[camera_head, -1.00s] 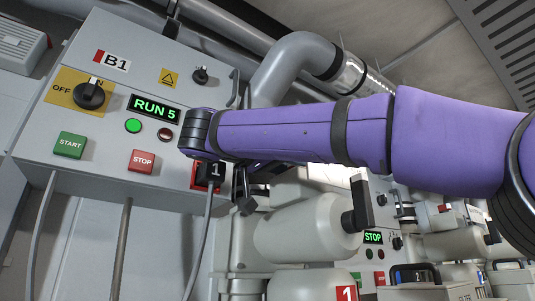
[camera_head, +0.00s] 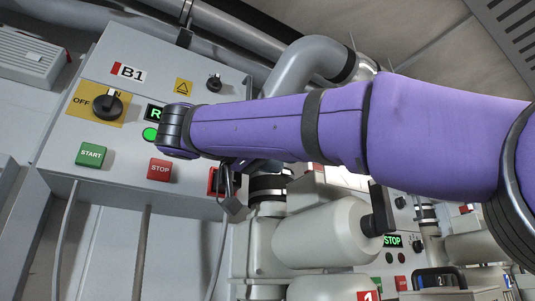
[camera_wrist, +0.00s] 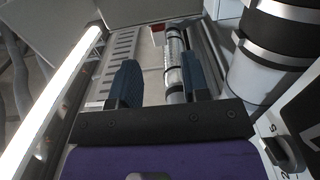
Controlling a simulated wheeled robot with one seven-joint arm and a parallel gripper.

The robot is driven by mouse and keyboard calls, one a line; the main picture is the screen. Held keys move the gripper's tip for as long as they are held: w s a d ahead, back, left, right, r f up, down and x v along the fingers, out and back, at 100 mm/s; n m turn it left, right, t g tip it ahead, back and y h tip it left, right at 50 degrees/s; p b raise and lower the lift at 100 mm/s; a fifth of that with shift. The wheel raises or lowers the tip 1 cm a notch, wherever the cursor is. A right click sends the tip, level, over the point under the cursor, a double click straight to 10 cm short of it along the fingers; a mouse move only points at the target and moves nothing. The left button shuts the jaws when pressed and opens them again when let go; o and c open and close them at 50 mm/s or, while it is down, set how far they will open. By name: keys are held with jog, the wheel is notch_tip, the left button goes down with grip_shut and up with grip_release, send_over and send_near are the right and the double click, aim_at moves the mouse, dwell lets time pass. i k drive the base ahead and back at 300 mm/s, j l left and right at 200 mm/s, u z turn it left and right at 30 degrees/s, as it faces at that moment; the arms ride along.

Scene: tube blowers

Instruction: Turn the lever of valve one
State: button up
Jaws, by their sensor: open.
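A pale valve or pump body (camera_head: 330,232) stands at lower centre in the head view, with a red tag (camera_head: 368,295) marked 1 cut off below it. A black handle-like part (camera_head: 380,210) sits on its right end; I cannot tell if this is the lever of valve one. My gripper (camera_head: 233,206) is mostly hidden by my purple arm, to the left of this body and in front of the panel's lower right corner. In the wrist view my gripper (camera_wrist: 160,82) is open, its two dark fingers apart with nothing held between them.
Control panel B1 (camera_head: 75,150) fills the left, with a black rotary switch (camera_head: 107,105), start button (camera_head: 91,154) and stop button (camera_head: 159,169). My arm covers most of its display. A grey pipe (camera_head: 300,65) bends behind. White cylinders (camera_wrist: 262,65) stand right of my fingers.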

aim_at(380, 222)
jog(key=k+j, duration=0.15)
jog(key=j, duration=0.15)
jog(key=k+j, duration=0.15)
jog(key=j, duration=0.15)
jog(key=k+j, duration=0.1)
jog(key=j, duration=0.25)
jog(key=k+j, duration=0.15)
jog(key=j, duration=0.15)
